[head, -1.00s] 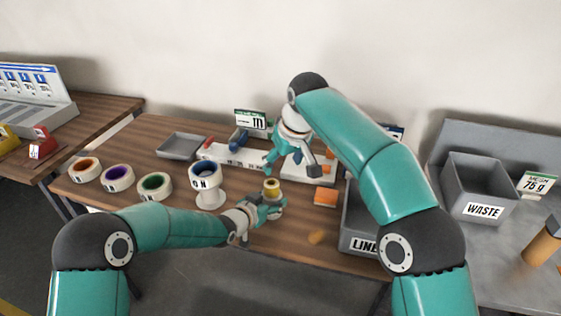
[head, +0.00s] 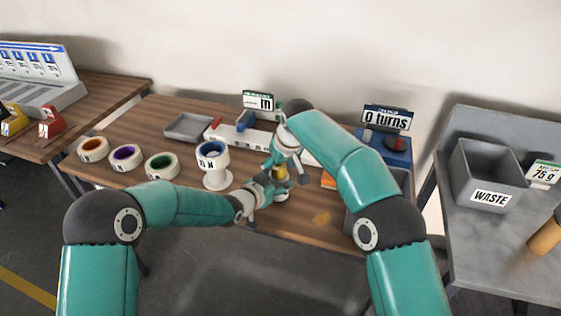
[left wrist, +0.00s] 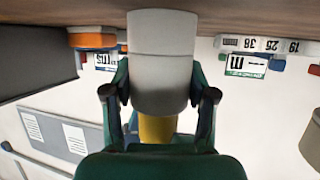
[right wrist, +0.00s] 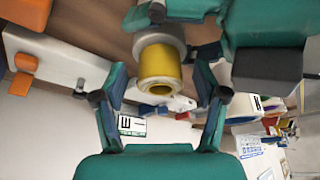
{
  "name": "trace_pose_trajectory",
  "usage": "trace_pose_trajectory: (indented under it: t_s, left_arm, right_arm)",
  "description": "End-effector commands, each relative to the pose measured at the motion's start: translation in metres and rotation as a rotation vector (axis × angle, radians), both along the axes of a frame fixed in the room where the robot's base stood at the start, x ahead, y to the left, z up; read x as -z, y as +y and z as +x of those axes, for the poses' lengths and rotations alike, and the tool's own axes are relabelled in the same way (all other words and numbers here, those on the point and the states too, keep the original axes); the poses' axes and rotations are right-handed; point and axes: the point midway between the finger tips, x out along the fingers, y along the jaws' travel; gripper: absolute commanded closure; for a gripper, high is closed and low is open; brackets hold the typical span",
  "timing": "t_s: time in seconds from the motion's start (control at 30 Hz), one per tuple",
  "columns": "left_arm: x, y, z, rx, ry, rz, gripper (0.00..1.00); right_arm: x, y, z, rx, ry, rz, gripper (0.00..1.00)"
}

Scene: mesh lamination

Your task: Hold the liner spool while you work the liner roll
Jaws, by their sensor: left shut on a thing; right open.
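The liner spool (head: 281,197) is a pale grey upright piece standing at the front of the bench, with a yellow liner roll (head: 279,173) on top. My left gripper (head: 266,187) is shut on the grey spool from the left. In the left wrist view, the spool (left wrist: 160,60) sits between both fingers, with the yellow part (left wrist: 157,128) beyond it. My right gripper (head: 288,165) is over the roll. The arms partly hide the roll in the head view.
Several coloured tape rolls (head: 161,165) line the left side. A blue device (head: 385,150) below a "0 turns" sign (head: 386,118) stands right. A grey waste bin (head: 488,172) is far right.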

Motion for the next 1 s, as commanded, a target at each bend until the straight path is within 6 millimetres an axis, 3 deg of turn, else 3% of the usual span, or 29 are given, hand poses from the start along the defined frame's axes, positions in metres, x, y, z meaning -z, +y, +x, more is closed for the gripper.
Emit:
trace_pose_trajectory:
  t_s: [0.27, 0.67, 0.7, 0.9, 1.0]
  left_arm:
    - [0.0002, 0.0002, 0.0, 0.0, 0.0, 0.0, 1.0]
    - [0.0003, 0.0002, 0.0, 0.0, 0.001, 0.001, 1.0]
    - [0.0003, 0.0002, 0.0, 0.0, 0.001, 0.001, 1.0]
    - [0.0003, 0.0001, 0.0, 0.0, 0.001, 0.001, 1.0]
    - [0.0003, 0.0001, 0.0, 0.0, 0.001, 0.001, 1.0]
  right_arm:
    - [0.0014, 0.0001, 0.0006, 0.0, 0.0, 0.0, 0.28]
    - [0.0012, 0.0, 0.0005, 0.0, 0.0, 0.0, 0.92]
    - [0.0011, 0.0, 0.0004, 0.0, 0.0, 0.0, 0.65]
    - [0.0011, 0.0, 0.0004, 0.0, 0.0, 0.0, 0.98]
    - [0.0011, 0.0, 0.0004, 0.0, 0.0, 0.0, 1.0]
